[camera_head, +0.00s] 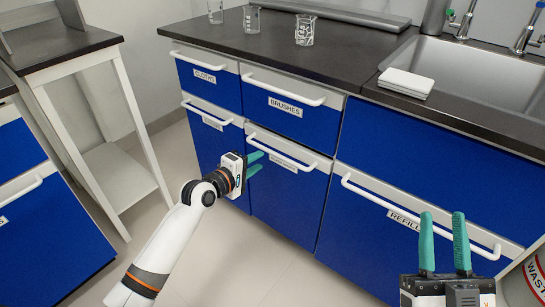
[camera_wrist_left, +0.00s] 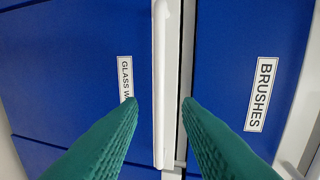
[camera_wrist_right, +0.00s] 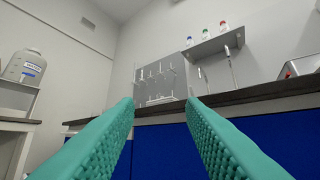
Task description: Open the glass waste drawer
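The glass waste drawer (camera_head: 280,195) is the blue front below the BRUSHES drawer and looks shut. Its label (camera_wrist_left: 125,78) reads "GLASS W" in the left wrist view, the rest hidden by a finger. Its white bar handle (camera_head: 297,158) runs along its top edge; it also shows in the left wrist view (camera_wrist_left: 164,80), between the fingertips. My left gripper (camera_head: 259,163) is open in front of the handle's left part; I cannot tell whether the fingertips reach around the bar. My right gripper (camera_head: 443,226) is open and empty, raised in front of the REFILL drawer (camera_head: 385,225).
The BRUSHES drawer (camera_head: 286,104) is directly above, the CLOTHS drawer (camera_head: 208,76) at upper left. The black counter (camera_head: 250,42) holds beakers (camera_head: 304,31) and a sink (camera_head: 480,75). A white-legged table (camera_head: 60,50) stands left. A waste bin (camera_head: 530,280) is at lower right. Floor before the drawers is clear.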

